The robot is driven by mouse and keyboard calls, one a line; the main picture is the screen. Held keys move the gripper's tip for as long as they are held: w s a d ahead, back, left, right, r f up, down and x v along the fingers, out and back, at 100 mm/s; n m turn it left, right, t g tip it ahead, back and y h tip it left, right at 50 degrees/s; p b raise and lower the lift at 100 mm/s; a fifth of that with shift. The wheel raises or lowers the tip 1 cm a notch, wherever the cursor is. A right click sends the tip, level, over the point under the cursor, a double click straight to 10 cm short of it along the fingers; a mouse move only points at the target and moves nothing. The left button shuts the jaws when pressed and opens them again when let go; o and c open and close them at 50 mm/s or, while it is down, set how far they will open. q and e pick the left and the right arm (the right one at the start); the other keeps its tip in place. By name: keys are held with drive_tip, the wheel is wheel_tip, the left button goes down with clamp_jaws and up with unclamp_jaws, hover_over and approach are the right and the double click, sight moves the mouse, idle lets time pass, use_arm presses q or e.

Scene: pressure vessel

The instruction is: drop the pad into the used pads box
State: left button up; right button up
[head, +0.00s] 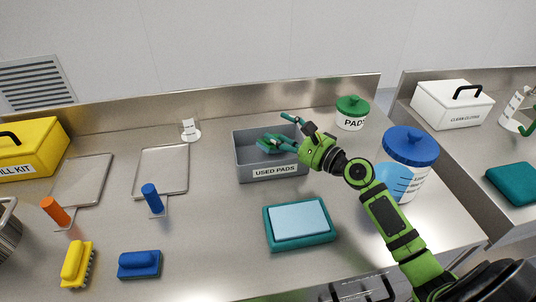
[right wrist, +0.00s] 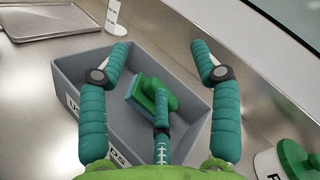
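The used pads box (head: 243,160) is a grey open box with a "USED PADS" label, at the back middle of the counter. A green pad with a light blue face (right wrist: 148,100) is inside its walls in the right wrist view, tilted. My right gripper (head: 280,130) is over the box. In the right wrist view its teal fingers (right wrist: 158,62) are spread wide, with the pad seen between them and clear of the two side fingers. The lower finger overlaps the pad in the picture; I cannot tell if they touch. My left gripper is not in view.
A teal tray with a light blue sheet (head: 300,218) lies in front of the box. A green-lidded PADS jar (head: 352,112) and a blue-lidded container (head: 410,150) stand to the right. Blue (head: 139,264) and yellow (head: 76,262) brushes lie front left.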

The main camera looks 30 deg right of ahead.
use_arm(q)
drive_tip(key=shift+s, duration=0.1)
use_arm(e)
drive_tip(key=v, duration=1.2)
